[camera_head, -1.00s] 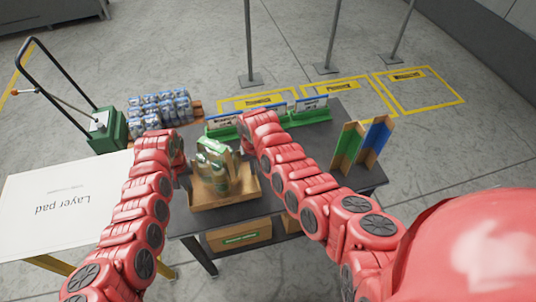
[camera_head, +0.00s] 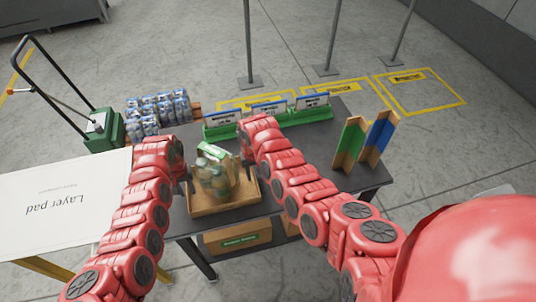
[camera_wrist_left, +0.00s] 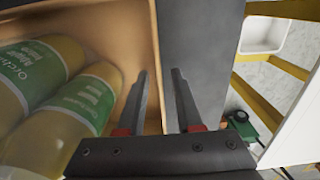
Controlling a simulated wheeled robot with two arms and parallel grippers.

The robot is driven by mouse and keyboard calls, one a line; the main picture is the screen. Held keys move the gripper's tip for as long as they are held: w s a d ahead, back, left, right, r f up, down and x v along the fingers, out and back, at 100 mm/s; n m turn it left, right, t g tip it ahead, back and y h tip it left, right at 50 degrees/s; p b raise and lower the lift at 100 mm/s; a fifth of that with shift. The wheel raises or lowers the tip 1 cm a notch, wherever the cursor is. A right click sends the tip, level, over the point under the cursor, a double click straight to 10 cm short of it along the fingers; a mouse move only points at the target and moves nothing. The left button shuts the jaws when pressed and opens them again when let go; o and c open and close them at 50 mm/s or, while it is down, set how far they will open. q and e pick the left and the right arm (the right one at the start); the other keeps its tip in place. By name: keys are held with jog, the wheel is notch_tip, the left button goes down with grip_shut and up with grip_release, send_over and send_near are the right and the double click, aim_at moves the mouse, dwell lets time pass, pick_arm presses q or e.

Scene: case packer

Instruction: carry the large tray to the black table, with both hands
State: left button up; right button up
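The large tray (camera_head: 197,208) is an open brown cardboard tray with bottles and a green-and-white carton in it. It sits on the near left part of the black table (camera_head: 310,150). My left gripper (camera_head: 188,178) is at the tray's left side. In the left wrist view, its two fingers (camera_wrist_left: 159,85) are apart, with the tray's wall edge (camera_wrist_left: 153,45) between them; contact is unclear. Green-labelled bottles (camera_wrist_left: 60,95) lie inside that wall. My right gripper (camera_head: 245,150) is by the tray's far right side, mostly hidden behind its own arm.
Green sign holders (camera_head: 270,115) stand along the table's back edge. Green and blue upright dividers (camera_head: 363,143) stand at the right. A white layer pad (camera_head: 60,205) lies on a stand at left. A pallet of blue packs (camera_head: 157,112) and a green cart (camera_head: 103,130) are behind it.

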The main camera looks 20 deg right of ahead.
pick_arm(q)
jog(key=shift+r, duration=0.1)
notch_tip(320, 180, up, 12)
pick_arm(e)
notch_tip(320, 180, up, 12)
dwell(1.0)
dwell(0.3)
